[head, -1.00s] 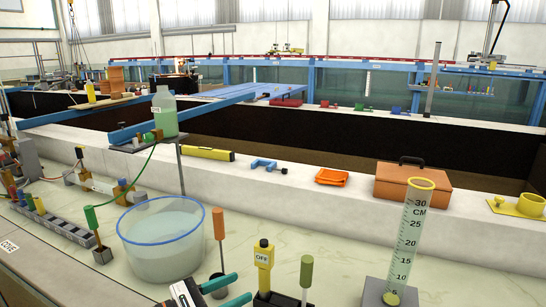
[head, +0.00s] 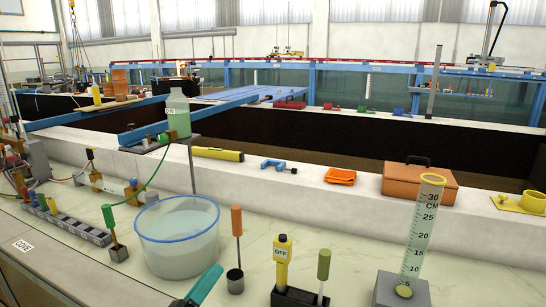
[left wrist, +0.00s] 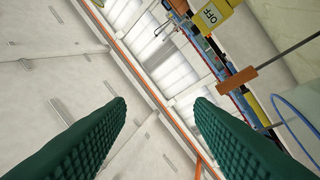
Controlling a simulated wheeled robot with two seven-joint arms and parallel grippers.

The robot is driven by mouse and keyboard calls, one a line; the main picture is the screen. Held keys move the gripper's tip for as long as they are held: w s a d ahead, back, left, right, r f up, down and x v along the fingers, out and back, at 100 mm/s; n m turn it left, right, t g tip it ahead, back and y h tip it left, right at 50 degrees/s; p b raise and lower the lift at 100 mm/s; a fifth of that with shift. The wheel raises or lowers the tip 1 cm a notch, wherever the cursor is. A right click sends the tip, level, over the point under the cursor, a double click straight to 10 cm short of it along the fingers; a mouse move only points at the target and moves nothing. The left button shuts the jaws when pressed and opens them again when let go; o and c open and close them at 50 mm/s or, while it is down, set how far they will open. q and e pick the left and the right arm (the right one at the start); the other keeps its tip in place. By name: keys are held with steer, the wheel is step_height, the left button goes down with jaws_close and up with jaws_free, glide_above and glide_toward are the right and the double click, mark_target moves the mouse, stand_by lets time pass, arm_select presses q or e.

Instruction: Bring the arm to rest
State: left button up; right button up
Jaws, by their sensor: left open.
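My left gripper shows at the bottom edge of the head view as one teal finger (head: 203,287), in front of the round basin; the rest of it is out of frame. In the left wrist view, both ribbed green fingers of the left gripper (left wrist: 160,102) stand wide apart with nothing held between them. My right gripper is in neither view.
The clear basin (head: 178,240), an orange-handled tool (head: 237,222), a green-handled tool (head: 324,265) and a measuring cylinder (head: 422,230) stand on the near bench. A green bottle (head: 178,115) stands on a small shelf behind. Bare bench top (head: 345,250) shows between the tools and cylinder.

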arm_select(q)
steer(key=s+a+f+n+g+y, duration=0.4)
steer(key=a+f+n+y, duration=0.75)
steer(key=n, duration=1.05)
steer(key=s+d+f+n+g, duration=0.2)
steer(key=s+f+n+g, duration=0.35)
steer(key=s, duration=0.55)
steer(key=s+d+f+n+g, duration=0.1)
steer(key=s+f+n+g, duration=0.2)
steer(key=s+f+g, duration=0.45)
steer(key=s+f, duration=0.3)
steer(key=f, duration=2.2)
steer(key=s+a+f, duration=0.2)
steer(key=s+f, duration=1.5)
steer(key=f, duration=0.1)
steer(key=shift+s+a+g, duration=0.2)
steer(key=shift+a+g, duration=0.05)
steer(key=shift+g, duration=0.15)
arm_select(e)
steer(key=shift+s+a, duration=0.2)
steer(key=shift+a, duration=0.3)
arm_select(q)
steer(key=shift+f+m, duration=0.1)
steer(key=shift+m, duration=0.15)
